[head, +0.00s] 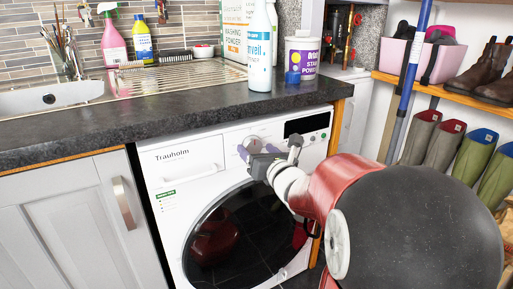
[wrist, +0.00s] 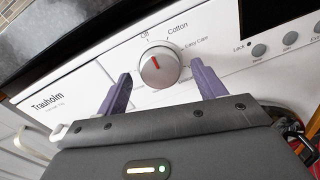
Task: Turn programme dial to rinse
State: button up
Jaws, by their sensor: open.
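The programme dial (wrist: 158,67) is a round silver knob with a red pointer mark, on the washing machine's white front panel (wrist: 85,95). Printed words around it include "Off", "Cotton" and "Easy Care"; the red mark points up towards the area near "Off". No "rinse" label is legible. My gripper (wrist: 160,88) is open, its two purple fingers on either side of the dial and apart from it, with nothing held. In the head view, my gripper (head: 250,152) is at the panel, just below the dial (head: 254,142), which is partly hidden. The washing machine (head: 185,185) stands under the worktop.
Buttons (wrist: 259,50) and a dark display (head: 305,122) lie right of the dial. The dark worktop (head: 150,113) overhangs above, carrying a white bottle (head: 261,50) and a stain powder tub (head: 301,60). A blue pole (head: 412,70) stands to the right.

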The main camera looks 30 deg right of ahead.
jog(key=shift+w, duration=0.6)
jog(key=c, duration=1)
jog(key=shift+o, duration=0.2)
